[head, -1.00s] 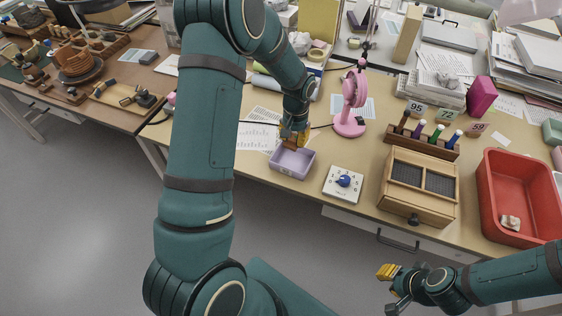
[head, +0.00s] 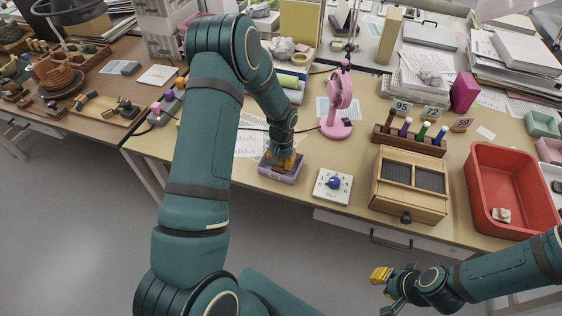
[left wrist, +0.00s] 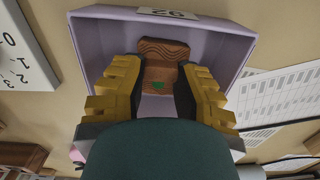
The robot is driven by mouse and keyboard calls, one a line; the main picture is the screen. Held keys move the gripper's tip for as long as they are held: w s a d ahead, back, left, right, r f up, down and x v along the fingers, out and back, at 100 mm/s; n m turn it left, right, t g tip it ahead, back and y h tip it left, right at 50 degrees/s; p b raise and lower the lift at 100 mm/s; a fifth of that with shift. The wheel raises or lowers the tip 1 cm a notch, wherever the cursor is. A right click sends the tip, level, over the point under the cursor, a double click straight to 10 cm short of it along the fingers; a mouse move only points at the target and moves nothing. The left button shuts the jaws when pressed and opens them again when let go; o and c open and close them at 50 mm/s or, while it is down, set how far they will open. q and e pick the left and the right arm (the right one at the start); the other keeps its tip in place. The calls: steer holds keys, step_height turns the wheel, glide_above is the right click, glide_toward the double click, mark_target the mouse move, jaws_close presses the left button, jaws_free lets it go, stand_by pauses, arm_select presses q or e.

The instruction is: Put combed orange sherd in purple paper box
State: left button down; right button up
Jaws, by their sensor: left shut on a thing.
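The combed orange sherd (left wrist: 161,62) shows wavy grooves and a small green mark in the left wrist view. My left gripper (left wrist: 160,85) is shut on it, with yellow-and-black fingers on both sides. The sherd is over or inside the purple paper box (left wrist: 90,38); I cannot tell if it touches the bottom. In the head view my left gripper (head: 284,161) reaches into the box (head: 277,177) near the table's front edge, and the sherd is mostly hidden. My right gripper (head: 379,289) is off the table's front edge at lower right; its opening is unclear.
A white dial box (head: 332,186) stands just right of the purple box. Beyond it are a wooden case (head: 408,200), a red tray (head: 481,200) holding a pale sherd, and a pink fan (head: 338,105). Papers (head: 248,140) lie behind the purple box.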

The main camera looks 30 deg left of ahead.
mark_target(282, 162)
arm_select(q)
steer(key=shift+f, duration=0.1)
steer(key=c, duration=0.8)
jaws_free()
steer(key=shift+c, duration=0.2)
steer(key=shift+r, duration=0.45)
step_height(282, 162, up, 11)
steer(key=p, duration=0.2)
steer(key=s+d+f+h, duration=0.1)
steer(key=s+d+f, duration=0.3)
steer(key=s+d, duration=0.2)
steer(key=s+d+f+t+h, duration=0.1)
steer(key=s+d+f, duration=0.3)
steer(key=d, duration=0.4)
steer(key=s+d+f+h, duration=0.1)
steer(key=s+d+f, duration=0.3)
steer(key=s+d, duration=0.3)
steer(key=shift+s+d+n+t+h, duration=0.3)
steer(key=shift+d+t+h, duration=0.1)
steer(key=shift+d, duration=0.15)
